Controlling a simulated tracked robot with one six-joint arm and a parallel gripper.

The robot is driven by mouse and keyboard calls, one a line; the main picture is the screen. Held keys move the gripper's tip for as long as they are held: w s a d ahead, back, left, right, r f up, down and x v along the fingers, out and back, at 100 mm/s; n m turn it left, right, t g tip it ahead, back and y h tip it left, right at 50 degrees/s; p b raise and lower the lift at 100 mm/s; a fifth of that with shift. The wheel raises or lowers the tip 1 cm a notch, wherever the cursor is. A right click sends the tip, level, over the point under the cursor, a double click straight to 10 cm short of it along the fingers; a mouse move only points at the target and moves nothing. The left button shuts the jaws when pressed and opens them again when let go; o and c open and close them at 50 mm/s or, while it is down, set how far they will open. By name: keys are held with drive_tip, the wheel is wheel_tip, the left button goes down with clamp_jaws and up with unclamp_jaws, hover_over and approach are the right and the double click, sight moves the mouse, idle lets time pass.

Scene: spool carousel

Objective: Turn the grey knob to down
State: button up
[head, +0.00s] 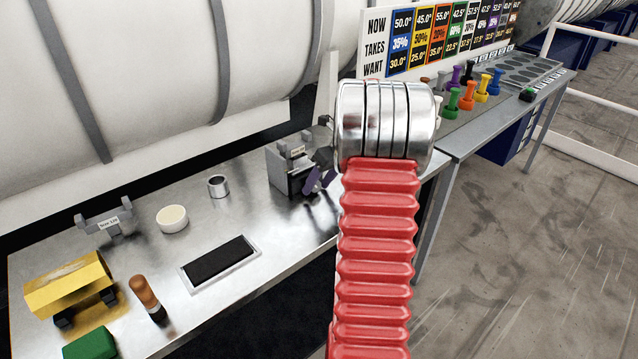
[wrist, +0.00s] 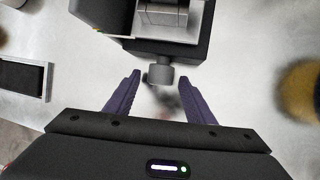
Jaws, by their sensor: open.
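The grey knob (wrist: 160,75) sticks out from the front of a dark box-shaped unit (wrist: 176,48) in the wrist view. My gripper (wrist: 162,86) is open, with one purple finger on each side, and the knob lies between the fingertips with a gap on both sides. In the head view the unit (head: 284,178) stands on the metal bench, and my purple fingers (head: 320,180) are at its right front side. The knob is hidden there by my fingers and arm. Which way the knob points is too small to tell.
On the bench (head: 215,290) are a black pad in a tray (head: 222,258), a white bowl (head: 172,219), a metal cup (head: 218,186), a yellow device (head: 68,284) and a brown-handled tool (head: 146,296). Coloured spools (head: 466,98) stand on the bench at right.

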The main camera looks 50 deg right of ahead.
drive_tip(key=c, duration=1.1)
drive_tip(key=shift+o, duration=0.2)
drive_tip(key=shift+a+n+h, duration=0.2)
drive_tip(key=shift+n+h, duration=0.05)
drive_tip(key=shift+h, duration=0.8)
drive_tip(key=shift+a+n+h, duration=0.2)
drive_tip(key=shift+n+h, duration=0.05)
drive_tip(key=shift+h, duration=0.8)
drive_tip(key=o, duration=1.1)
drive_tip(key=shift+c, duration=0.2)
